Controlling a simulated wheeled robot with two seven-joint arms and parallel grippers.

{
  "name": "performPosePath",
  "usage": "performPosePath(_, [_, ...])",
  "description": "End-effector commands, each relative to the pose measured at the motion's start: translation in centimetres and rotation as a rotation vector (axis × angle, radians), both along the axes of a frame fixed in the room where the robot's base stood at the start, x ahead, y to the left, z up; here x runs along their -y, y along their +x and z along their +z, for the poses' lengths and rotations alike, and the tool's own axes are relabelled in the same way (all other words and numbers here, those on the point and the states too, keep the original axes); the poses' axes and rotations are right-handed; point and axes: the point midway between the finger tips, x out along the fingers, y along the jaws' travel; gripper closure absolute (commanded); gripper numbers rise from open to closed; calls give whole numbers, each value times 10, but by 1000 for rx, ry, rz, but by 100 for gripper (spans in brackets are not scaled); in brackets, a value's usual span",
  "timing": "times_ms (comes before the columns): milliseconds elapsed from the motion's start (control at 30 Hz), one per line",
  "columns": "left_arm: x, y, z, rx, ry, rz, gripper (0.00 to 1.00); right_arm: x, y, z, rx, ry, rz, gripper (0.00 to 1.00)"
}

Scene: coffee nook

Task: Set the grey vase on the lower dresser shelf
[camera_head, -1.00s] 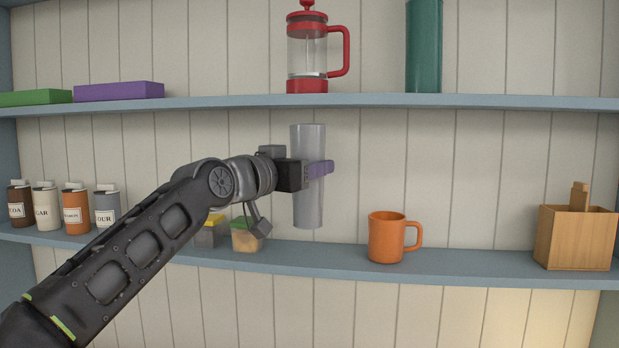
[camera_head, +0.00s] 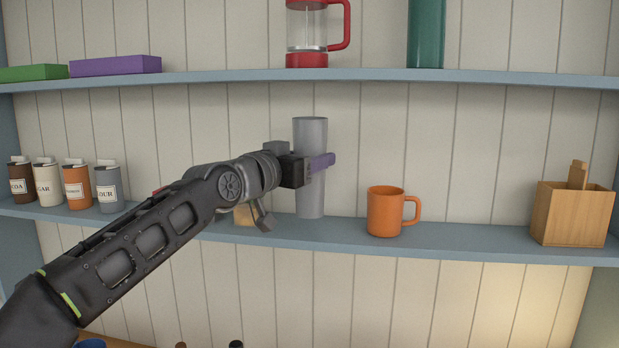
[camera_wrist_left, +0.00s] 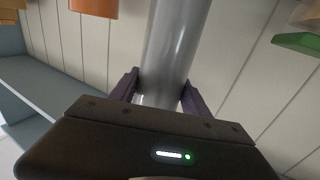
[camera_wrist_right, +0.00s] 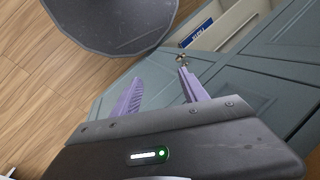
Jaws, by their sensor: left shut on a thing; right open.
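The grey vase (camera_head: 311,200) is a tall, plain cylinder held upright at the lower dresser shelf (camera_head: 450,237). Its base is level with the shelf in the head view; I cannot tell whether it touches. My left gripper (camera_head: 322,163) is shut on the vase around its middle. The left wrist view shows the vase (camera_wrist_left: 175,45) between the two purple fingers (camera_wrist_left: 157,92). My right gripper (camera_wrist_right: 158,88) is open and empty in the right wrist view, low by the blue-grey cabinet doors. It is out of the head view.
An orange mug (camera_head: 385,212) stands right of the vase. A wooden box (camera_head: 570,214) is at the far right, and several canisters (camera_head: 76,187) at the left. A red French press (camera_head: 307,60) is on the upper shelf (camera_head: 200,78). Shelf between mug and box is clear.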

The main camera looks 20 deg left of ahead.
Motion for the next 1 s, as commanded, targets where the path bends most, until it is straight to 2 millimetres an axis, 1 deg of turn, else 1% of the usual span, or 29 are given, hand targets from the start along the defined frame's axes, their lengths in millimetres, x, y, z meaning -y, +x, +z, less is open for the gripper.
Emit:
performPosePath(200, [-1,0,-31,-2,-1,1,95,0,0,-4,2,1,0,48])
performPosePath(267, [0,2,-30,0,-2,-1,95,0,0,5,0,0,0,48])
performPosePath(300, [0,3,-33,0,-1,-1,95,0,0,6,-1,0,0,48])
performPosePath(567, [-1,4,-36,2,0,0,95,0,0,3,-1,-1,-1,48])
performPosePath(700, [-1,4,-41,1,-1,0,95,0,0,-1,0,0,0,48])
performPosePath(733, [-1,4,-40,0,-1,0,43,0,0,0,0,0,0,48])
performPosePath(967, [-1,4,-40,0,0,0,24,0,0,1,0,0,0,48])
performPosePath(1000, [-1,4,-40,0,0,0,23,0,0,1,0,0,0,48])
